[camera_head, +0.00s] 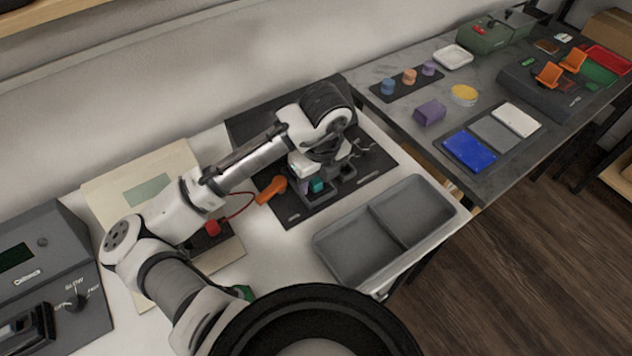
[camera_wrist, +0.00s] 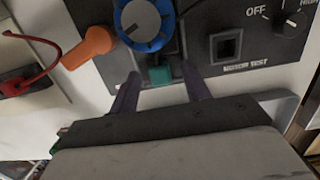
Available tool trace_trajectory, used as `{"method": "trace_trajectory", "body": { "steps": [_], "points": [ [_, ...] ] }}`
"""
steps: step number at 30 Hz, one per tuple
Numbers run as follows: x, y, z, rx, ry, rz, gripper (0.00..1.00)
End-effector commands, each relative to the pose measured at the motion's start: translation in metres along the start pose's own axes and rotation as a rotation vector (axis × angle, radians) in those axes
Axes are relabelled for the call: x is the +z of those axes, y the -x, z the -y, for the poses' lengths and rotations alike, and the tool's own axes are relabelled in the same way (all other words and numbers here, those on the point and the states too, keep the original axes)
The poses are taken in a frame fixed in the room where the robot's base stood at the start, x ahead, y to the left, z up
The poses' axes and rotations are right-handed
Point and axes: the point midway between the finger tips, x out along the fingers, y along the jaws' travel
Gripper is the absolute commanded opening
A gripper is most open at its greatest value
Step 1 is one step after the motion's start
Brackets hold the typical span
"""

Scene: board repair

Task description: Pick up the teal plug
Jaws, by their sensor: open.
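The teal plug (camera_wrist: 160,75) sits at the dark panel just below a blue-rimmed knob (camera_wrist: 158,40) in the wrist view. It also shows as a small teal block (camera_head: 317,186) under my wrist in the head view. My gripper (camera_wrist: 161,83) is open, with one dark finger on each side of the plug and a gap to each. The fingers point toward the panel. Whether the plug is seated in a socket I cannot tell. In the head view, my arm and wrist hide much of the panel around the plug.
An orange-handled thing (camera_wrist: 88,47) lies left of the plug, with a red cable (camera_wrist: 35,75) beyond it. A square black socket (camera_wrist: 226,46) is to the right. A grey two-part tray (camera_head: 365,258) stands in front; a second table (camera_head: 395,70) is at right.

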Motion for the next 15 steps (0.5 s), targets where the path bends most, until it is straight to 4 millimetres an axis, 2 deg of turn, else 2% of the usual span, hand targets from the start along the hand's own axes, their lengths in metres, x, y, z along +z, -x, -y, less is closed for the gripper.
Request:
{"method": "trace_trajectory", "body": {
  "steps": [4,15],
  "points": [
    [0.0,0.0001,0.0001,0.0,0.0,0.0,0.46],
    [-0.0001,0.0004,0.0001,0.0,0.0,0.0,0.0]
  ]
}}
